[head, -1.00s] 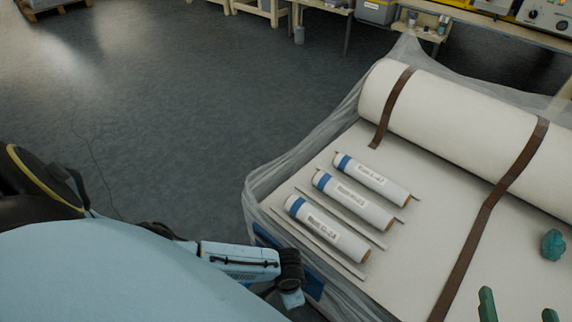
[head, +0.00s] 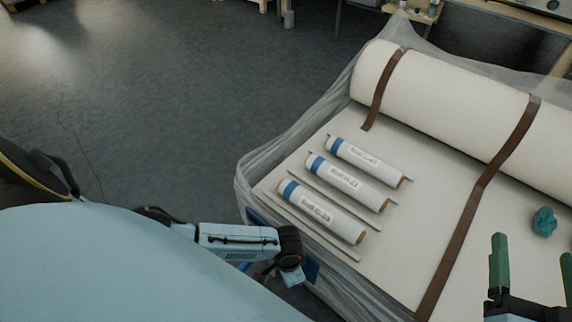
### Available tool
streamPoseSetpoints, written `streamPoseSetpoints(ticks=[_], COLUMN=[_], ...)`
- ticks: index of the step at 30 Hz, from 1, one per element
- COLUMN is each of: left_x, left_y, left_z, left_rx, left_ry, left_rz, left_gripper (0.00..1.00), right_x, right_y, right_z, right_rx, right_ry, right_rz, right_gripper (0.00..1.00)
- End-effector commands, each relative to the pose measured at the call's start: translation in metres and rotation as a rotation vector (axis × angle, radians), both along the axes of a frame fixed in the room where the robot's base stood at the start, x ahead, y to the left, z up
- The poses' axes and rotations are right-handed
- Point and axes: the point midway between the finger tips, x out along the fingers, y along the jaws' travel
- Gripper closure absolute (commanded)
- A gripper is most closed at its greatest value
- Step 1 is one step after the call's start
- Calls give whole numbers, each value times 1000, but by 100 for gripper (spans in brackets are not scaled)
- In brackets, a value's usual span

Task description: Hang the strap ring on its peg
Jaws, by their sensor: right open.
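Two brown straps cross the big cream wadding roll: one at the left (head: 386,88) and one farther right (head: 482,195) that runs down over the flat wadding sheet. I cannot make out a ring or a peg on either. My right gripper (head: 533,270) is open, with green fingers apart and nothing seen between them. It is at the lower right edge, right of the longer strap and below the teal lump.
Several small labelled rolls with blue bands (head: 346,183) lie between thin rails on the sheet. A teal lump (head: 544,221) lies at the right. Clear plastic film (head: 262,172) drapes over the sides. The grey floor (head: 180,110) at the left is mostly bare.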

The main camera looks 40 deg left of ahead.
Motion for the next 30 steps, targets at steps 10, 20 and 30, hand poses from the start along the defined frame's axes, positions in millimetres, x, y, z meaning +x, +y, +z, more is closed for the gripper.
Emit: streamPoseSetpoints(ticks=[10, 20, 30], left_x=[6, 12, 20], left_y=[0, 0, -2], left_z=[-1, -1, -3], left_rx=[0, 0, 0], left_ry=[0, -1, -1], left_rz=[0, 0, 1], left_gripper=[91, 91, 91], right_x=[-3, -9, -17], right_y=[3, 4, 5], right_z=[20, 39, 55], right_rx=[40, 78, 114], right_ry=[-127, -245, -358], right_rz=[7, 15, 21], right_gripper=[25, 25, 25])
